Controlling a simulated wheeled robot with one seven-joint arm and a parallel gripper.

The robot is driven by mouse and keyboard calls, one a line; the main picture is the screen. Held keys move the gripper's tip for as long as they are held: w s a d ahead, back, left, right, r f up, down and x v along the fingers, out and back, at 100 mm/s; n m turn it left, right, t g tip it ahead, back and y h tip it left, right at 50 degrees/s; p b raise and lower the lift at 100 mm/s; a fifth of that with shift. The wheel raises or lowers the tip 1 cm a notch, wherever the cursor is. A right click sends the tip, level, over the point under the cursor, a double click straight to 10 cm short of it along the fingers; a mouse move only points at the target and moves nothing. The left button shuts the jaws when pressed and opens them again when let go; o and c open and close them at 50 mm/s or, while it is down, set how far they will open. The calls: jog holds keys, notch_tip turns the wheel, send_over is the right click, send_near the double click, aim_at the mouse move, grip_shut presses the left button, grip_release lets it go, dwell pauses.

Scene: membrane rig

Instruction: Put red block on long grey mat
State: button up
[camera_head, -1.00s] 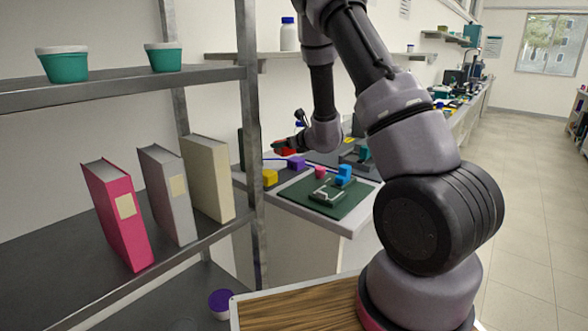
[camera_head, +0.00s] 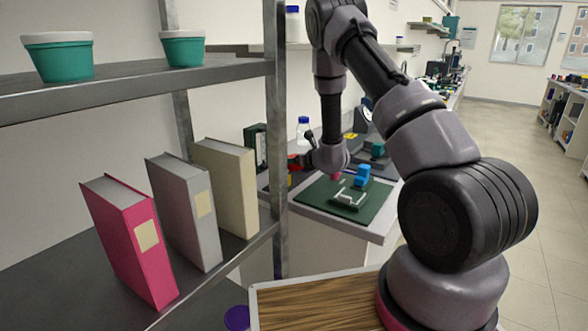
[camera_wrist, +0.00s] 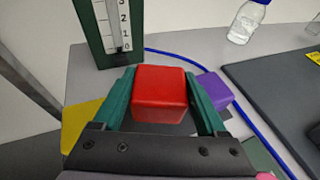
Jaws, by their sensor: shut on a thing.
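The red block (camera_wrist: 160,94) is held between the two green fingers of my gripper (camera_wrist: 162,100) in the wrist view. In the head view the red block (camera_head: 293,162) shows as a small red patch beside my gripper (camera_head: 303,164), over the back left of the bench. A long dark grey mat (camera_wrist: 290,88) lies on the bench to the right of the gripper in the wrist view, apart from the block. A dark patch shows just below the block between the fingers; I cannot tell what it is.
A purple block (camera_wrist: 215,90) is close beside the right finger and a yellow block (camera_wrist: 82,122) beside the left. A blue tube (camera_wrist: 245,115) crosses the bench. A green gauge (camera_wrist: 110,30) stands behind; a bottle (camera_wrist: 247,20) is back right. A shelf post (camera_head: 277,140) stands left.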

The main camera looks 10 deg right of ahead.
aim_at(294, 167)
jog(key=shift+f, duration=1.8)
jog(key=shift+f, duration=0.15)
jog(key=o, duration=1.5)
jog(key=v, duration=1.2)
